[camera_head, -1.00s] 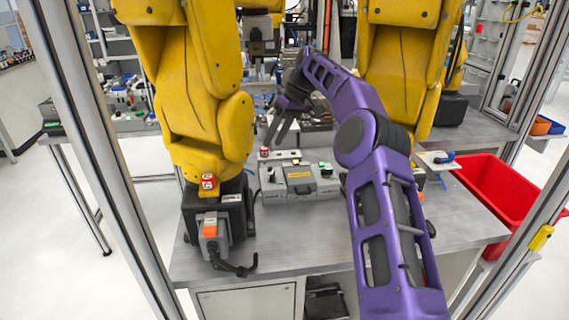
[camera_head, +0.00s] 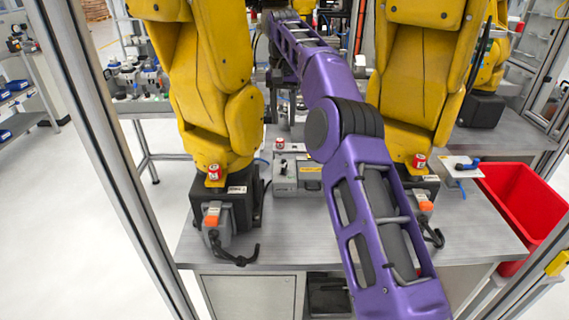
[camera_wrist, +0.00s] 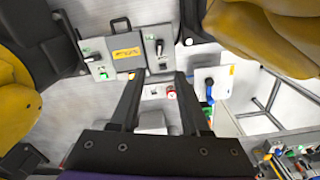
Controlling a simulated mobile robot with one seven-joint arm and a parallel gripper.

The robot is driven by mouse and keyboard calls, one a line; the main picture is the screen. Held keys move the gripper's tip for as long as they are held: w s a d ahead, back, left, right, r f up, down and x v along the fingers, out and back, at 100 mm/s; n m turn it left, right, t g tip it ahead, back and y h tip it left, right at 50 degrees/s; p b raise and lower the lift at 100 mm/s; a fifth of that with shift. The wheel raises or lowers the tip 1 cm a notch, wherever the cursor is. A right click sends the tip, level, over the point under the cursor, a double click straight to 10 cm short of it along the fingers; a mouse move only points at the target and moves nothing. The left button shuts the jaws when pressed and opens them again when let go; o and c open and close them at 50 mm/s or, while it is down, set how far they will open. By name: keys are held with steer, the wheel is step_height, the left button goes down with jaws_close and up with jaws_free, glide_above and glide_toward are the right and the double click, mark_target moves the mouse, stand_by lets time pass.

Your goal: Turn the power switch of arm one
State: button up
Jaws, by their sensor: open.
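The grey control box (camera_head: 286,187) stands on the table between the two yellow arms, partly hidden by my arm in the head view. In the wrist view it shows a left panel (camera_wrist: 98,46) with a dark switch and a green light, and a right panel (camera_wrist: 158,36) with a black switch (camera_wrist: 159,47). A yellow label (camera_wrist: 126,53) lies between them. I cannot read which switch belongs to arm one. My gripper (camera_wrist: 158,76) is open and empty, its fingertips apart and over the near edge of the box in the picture. In the head view it is mostly hidden.
Yellow arms (camera_head: 212,85) and (camera_head: 420,80) stand left and right of the box. A red button (camera_wrist: 171,93) shows between my fingers. A blue-handled device (camera_wrist: 209,88) is to the right. A red bin (camera_head: 520,205) stands beyond the table's right edge. The front tabletop (camera_head: 300,235) is clear.

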mark_target(284, 167)
step_height(284, 167, down, 16)
steer(key=shift+r, duration=0.1)
stand_by(0.4)
steer(key=shift+c, duration=0.2)
jaws_close()
